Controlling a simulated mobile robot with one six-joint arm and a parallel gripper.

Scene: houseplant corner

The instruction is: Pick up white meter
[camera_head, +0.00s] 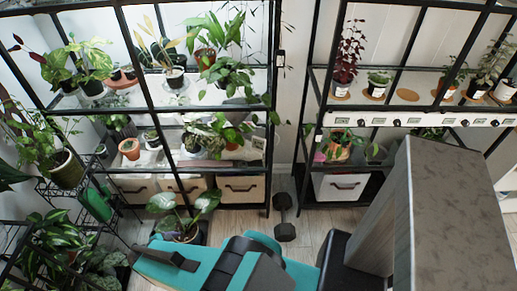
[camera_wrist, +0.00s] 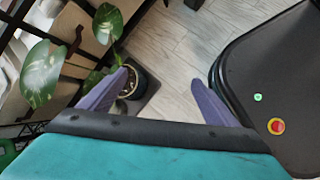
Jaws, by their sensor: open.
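No thing in view is clearly the white meter. A small pale box with a dark face (camera_head: 258,143) at the right end of the left rack's middle shelf may be it, but it is too small to tell. My gripper (camera_wrist: 160,76) is open and empty in the wrist view, its two purple-grey fingers apart over the wood floor (camera_wrist: 168,48). In the head view my teal arm lies low in front of the left rack, well short of that shelf. The fingers cannot be made out there.
A potted plant (camera_head: 180,226) stands on the floor by my arm; its pot (camera_wrist: 130,82) is close behind the left finger in the wrist view. A dumbbell (camera_head: 285,222) lies on the floor between the racks. Drawers (camera_head: 240,189) and crowded plants fill the left rack.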

